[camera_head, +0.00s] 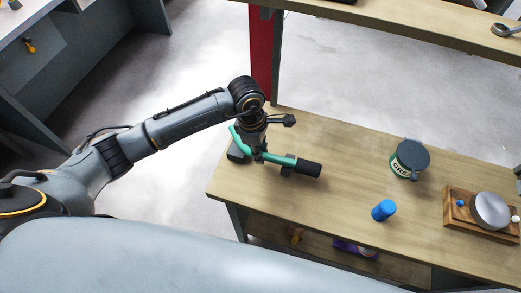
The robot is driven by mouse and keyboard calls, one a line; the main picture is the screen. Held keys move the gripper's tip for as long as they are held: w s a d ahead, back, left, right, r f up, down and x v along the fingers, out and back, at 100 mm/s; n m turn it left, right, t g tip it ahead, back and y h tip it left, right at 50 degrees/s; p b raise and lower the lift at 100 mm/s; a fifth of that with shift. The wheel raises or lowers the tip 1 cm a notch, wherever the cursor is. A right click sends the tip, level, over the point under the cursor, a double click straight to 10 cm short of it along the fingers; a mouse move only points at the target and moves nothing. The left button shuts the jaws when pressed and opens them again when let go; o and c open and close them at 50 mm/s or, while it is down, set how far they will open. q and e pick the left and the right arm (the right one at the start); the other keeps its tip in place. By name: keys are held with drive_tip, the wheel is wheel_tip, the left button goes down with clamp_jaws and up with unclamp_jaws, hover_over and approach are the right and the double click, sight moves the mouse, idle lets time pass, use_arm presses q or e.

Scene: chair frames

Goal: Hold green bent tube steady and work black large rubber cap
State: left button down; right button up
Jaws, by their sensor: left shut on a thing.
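The green bent tube (279,160) lies near the left end of the wooden table (350,240). The black large rubber cap (308,168) sits at the tube's right end. My left gripper (258,154) reaches down from above and is shut on the green bent tube, left of the cap. The wrist hides part of the tube and most of the fingers. Dark support blocks show under the tube, one at its left (238,152) and one near the cap. My right gripper is out of view.
A green-labelled can with a dark lid (410,160) and a blue cylinder (383,210) stand to the right. A wooden board with a silver dome (491,210) is at the far right. A shelf (420,28) spans the back. The table between cap and can is clear.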

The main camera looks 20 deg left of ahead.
use_arm(q)
drive_tip(key=shift+r+b, duration=0.1)
drive_tip(key=shift+b, duration=0.2)
idle(0.7)
drive_tip(key=shift+r+b, duration=0.25)
drive_tip(key=shift+b, duration=0.3)
idle(0.9)
drive_tip(key=c, duration=1.1)
unclamp_jaws()
drive_tip(key=shift+r, duration=0.1)
drive_tip(key=r, duration=0.4)
drive_tip(key=a+r, duration=0.1)
drive_tip(key=r, duration=0.3)
drive_tip(key=a+r, duration=0.1)
drive_tip(key=r, duration=0.2)
drive_tip(key=shift+r, duration=0.4)
drive_tip(key=shift+d, duration=0.1)
